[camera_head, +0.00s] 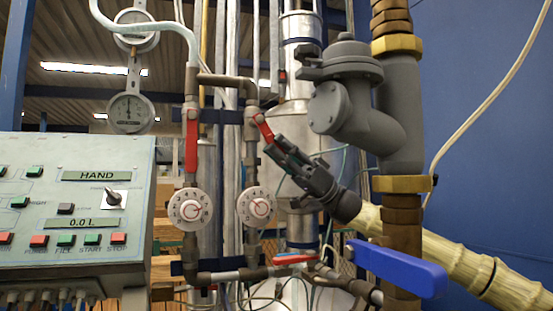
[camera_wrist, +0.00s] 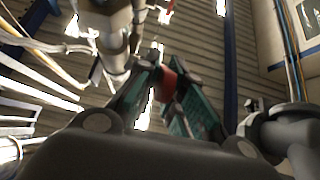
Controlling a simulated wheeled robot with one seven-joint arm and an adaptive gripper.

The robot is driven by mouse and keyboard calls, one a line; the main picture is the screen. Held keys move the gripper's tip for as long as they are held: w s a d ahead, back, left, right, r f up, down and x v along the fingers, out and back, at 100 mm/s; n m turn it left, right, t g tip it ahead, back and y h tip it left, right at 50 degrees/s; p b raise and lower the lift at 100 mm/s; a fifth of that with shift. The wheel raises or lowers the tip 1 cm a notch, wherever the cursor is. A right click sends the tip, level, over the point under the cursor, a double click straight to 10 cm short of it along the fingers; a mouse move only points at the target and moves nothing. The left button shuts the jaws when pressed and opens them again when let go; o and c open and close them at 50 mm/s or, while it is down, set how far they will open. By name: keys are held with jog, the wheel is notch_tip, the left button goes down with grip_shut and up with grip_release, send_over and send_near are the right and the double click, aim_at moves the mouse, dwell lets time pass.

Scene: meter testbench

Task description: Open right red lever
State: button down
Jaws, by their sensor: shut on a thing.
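The right red lever (camera_head: 263,127) sits on the right of two thin vertical pipes in the head view, tilted with its lower end toward the right. My gripper (camera_head: 270,148) is at that lower end, shut on the lever, with my arm reaching in from the lower right. In the wrist view the red lever (camera_wrist: 166,84) shows between the two green-padded fingers of my gripper (camera_wrist: 165,88). The left red lever (camera_head: 192,139) hangs straight down on the left pipe. The lever's pivot is partly unclear in the wrist view.
Two round white dials (camera_head: 190,209) sit below the levers. A grey control panel (camera_head: 75,215) fills the left. A blue handle (camera_head: 400,268) and a small red handle (camera_head: 294,258) are below.

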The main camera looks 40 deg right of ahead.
jog(key=shift+d+r, duration=0.1)
jog(key=shift+r, duration=0.15)
jog(key=c, duration=1.6)
grip_release()
jog(key=shift+c, duration=0.2)
jog(key=shift+o, duration=0.6)
jog(key=shift+w+a+f, duration=0.1)
jog(key=shift+a, duration=0.25)
jog(key=v, duration=1.2)
jog(key=shift+d, duration=0.2)
jog(key=shift+c, duration=0.2)
